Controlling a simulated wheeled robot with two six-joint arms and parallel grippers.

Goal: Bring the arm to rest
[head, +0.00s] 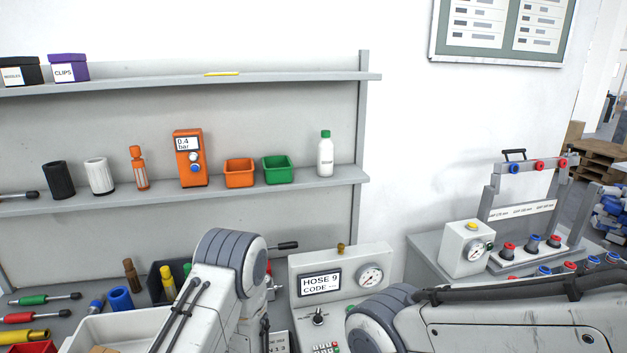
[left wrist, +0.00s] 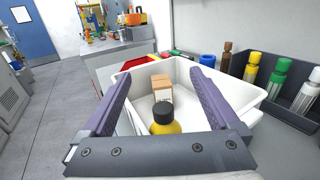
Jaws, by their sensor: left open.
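My left gripper (left wrist: 164,75) is open in the left wrist view, its two purple fingers spread wide over a white bin (left wrist: 246,107). A yellow bottle (left wrist: 172,128) with a black cap shows between the fingers near the gripper's base, with a clear gap on each side. Its lower part is hidden. Small tan boxes (left wrist: 161,85) stand further back in the bin. In the head view the white bin (head: 133,327) shows at the lower left, partly behind my left arm. My left fingers are hidden there. My right arm crosses the lower right, its gripper out of frame.
A test panel (head: 343,283) with a gauge stands between my arms. A shelf (head: 240,189) behind holds an orange device (head: 190,158) and small bins. Screwdrivers (head: 45,299) lie at left. A dark holder (left wrist: 284,91) with capped bottles stands right of the bin. A hose rig (head: 525,215) stands at right.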

